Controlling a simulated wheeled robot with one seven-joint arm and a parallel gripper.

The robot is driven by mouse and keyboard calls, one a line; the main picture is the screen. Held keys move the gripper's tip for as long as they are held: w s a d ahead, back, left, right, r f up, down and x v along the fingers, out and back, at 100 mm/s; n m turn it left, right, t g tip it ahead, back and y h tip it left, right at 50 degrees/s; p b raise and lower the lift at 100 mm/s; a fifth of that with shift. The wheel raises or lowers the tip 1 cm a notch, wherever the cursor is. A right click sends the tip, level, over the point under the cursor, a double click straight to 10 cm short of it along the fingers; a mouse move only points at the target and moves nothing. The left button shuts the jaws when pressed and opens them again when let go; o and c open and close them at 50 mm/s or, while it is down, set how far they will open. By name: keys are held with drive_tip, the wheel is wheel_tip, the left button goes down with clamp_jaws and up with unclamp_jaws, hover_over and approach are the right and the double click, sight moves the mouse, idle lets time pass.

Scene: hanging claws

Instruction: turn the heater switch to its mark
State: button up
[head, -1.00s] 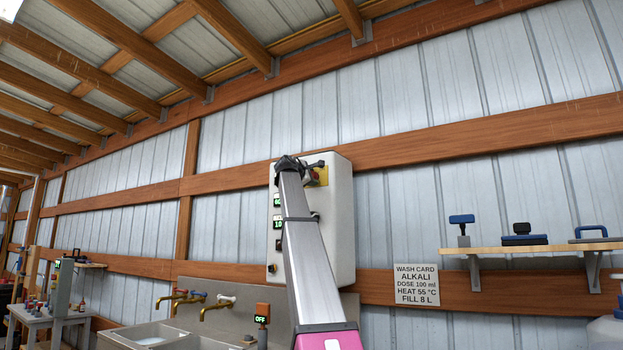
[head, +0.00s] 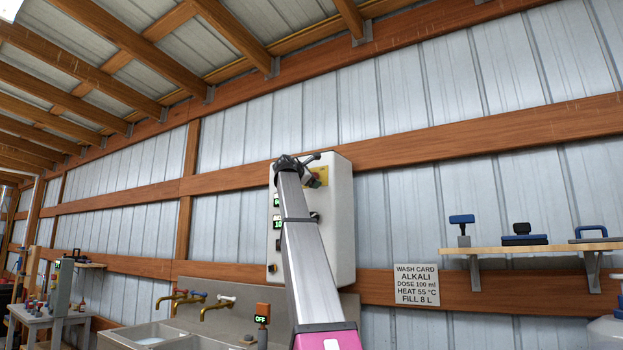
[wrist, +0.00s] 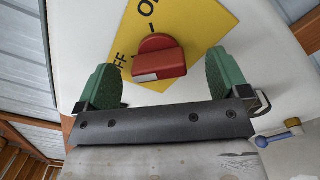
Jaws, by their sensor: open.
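The red switch (wrist: 160,60) sits on a yellow plate (wrist: 208,25) fixed to a white panel (wrist: 270,95) in the wrist view. Letters reading "FF" show left of the switch, and an "O" shows above. A pale bar is on the switch's lower left face. My gripper (wrist: 162,62) is open, with one green finger on each side of the switch and visible gaps between. In the head view my gripper (head: 316,170) is at the upper part of the white panel (head: 342,235), and my arm covers much of it. The switch is not clearly visible there.
A sink (head: 150,338) with brass taps stands below left. An orange box (head: 262,309) with a display reading "OFF" is beside it. A wash card (head: 416,285) reads "HEAT 55 °C". A shelf (head: 540,248) with brushes is at right.

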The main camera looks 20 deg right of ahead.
drive_tip(key=v, duration=0.5)
idle(0.4)
idle(0.4)
